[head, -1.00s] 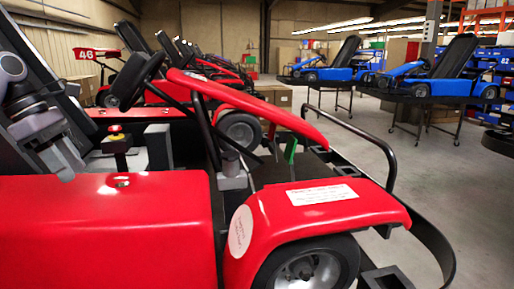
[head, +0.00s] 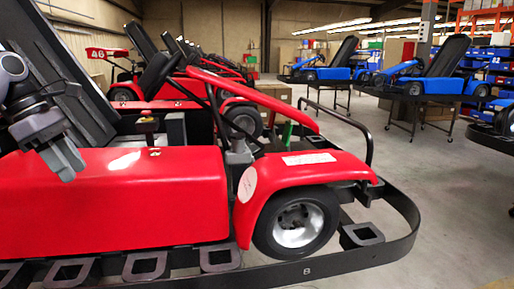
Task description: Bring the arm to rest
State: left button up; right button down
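My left gripper (head: 63,163) hangs at the left edge of the head view, with my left arm (head: 14,68) above it. It points down in front of the black seat and just above the red side pod (head: 115,200) of the nearest red kart. I see nothing held in it, but its small grey fingers overlap and I cannot tell whether they are open or shut. I cannot tell whether it touches the kart. My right gripper is not in view.
The red kart's front wheel (head: 297,223) and black bumper rail (head: 385,245) fill the lower middle. More red karts stand behind it. Blue karts (head: 435,75) sit on wheeled stands at the back right. Shelves with blue bins (head: 490,70) stand behind. The grey floor at right is clear.

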pick_arm(q)
jog(key=s+d+f+n+t+h, duration=0.15)
jog(key=d+f+n+h, duration=0.5)
jog(key=d, duration=0.85)
jog(key=d+f+n+t+h, duration=0.25)
jog(key=d+f+h, duration=0.45)
jog(key=d+f, duration=0.65)
jog(key=s+a+f+m+t+y, duration=0.2)
jog(key=s+f+m+y, duration=0.3)
jog(key=s+f+m, duration=0.3)
jog(key=s+a+f+m+t+y, duration=0.1)
jog(key=s+a+f+m+y, duration=0.4)
jog(key=m, duration=0.8)
jog(key=s+a+f+m+t+y, duration=0.2)
jog(key=s+f+m+y, duration=0.3)
jog(key=s+f+m, duration=0.6)
jog(key=shift+a+f+t+y, duration=0.3)
jog(key=shift+a+f+y, duration=0.05)
jog(key=shift+a+f, duration=0.4)
